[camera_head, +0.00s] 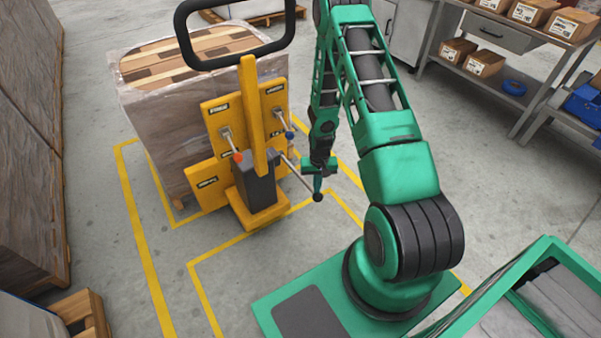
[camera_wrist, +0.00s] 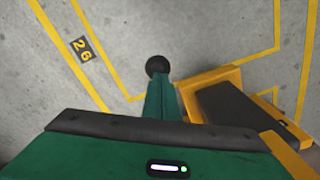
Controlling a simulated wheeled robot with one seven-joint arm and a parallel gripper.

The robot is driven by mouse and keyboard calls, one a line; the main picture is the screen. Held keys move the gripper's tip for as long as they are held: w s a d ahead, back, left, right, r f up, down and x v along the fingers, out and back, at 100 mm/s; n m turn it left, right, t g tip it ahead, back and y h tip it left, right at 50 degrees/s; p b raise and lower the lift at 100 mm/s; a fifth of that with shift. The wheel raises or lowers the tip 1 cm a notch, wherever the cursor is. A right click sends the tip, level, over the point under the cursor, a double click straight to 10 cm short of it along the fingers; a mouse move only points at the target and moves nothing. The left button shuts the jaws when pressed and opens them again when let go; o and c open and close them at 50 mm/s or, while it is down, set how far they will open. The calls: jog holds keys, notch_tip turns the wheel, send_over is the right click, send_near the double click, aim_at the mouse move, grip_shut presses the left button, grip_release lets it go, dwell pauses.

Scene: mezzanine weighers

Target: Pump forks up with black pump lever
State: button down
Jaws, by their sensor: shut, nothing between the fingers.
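The yellow pallet truck (camera_head: 256,115) stands upright in front of a wrapped pallet load. Its pump lever, a thin rod ending in a black ball knob (camera_head: 317,197), slopes down and right from the dark pump block. My green gripper (camera_head: 317,186) points down just above the knob. The gripper is shut with nothing held. In the wrist view the black knob (camera_wrist: 157,66) shows just past the tip of the green fingers (camera_wrist: 158,98). I cannot tell whether they touch it. Two other levers carry an orange knob (camera_head: 238,157) and a blue knob (camera_head: 289,135). The forks are hidden.
The wrapped load (camera_head: 165,115) stands behind the truck. A black loop handle (camera_head: 236,62) rises above the mast. Yellow floor lines (camera_head: 151,270) surround the area. A metal shelf (camera_head: 490,85) with boxes is at the right.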

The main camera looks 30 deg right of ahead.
notch_tip(320, 180, up, 6)
jog(key=shift+f, duration=7.05)
notch_tip(320, 180, up, 14)
jog(key=shift+s+f, duration=0.1)
jog(key=shift+w+f, duration=0.2)
jog(key=shift+f, duration=4.6)
jog(key=shift+s+f, duration=0.1)
jog(key=shift+f, duration=2.05)
notch_tip(320, 180, up, 14)
jog(key=shift+f, duration=0.25)
jog(key=shift+r, duration=0.25)
jog(key=shift+f, duration=6.95)
notch_tip(320, 180, up, 22)
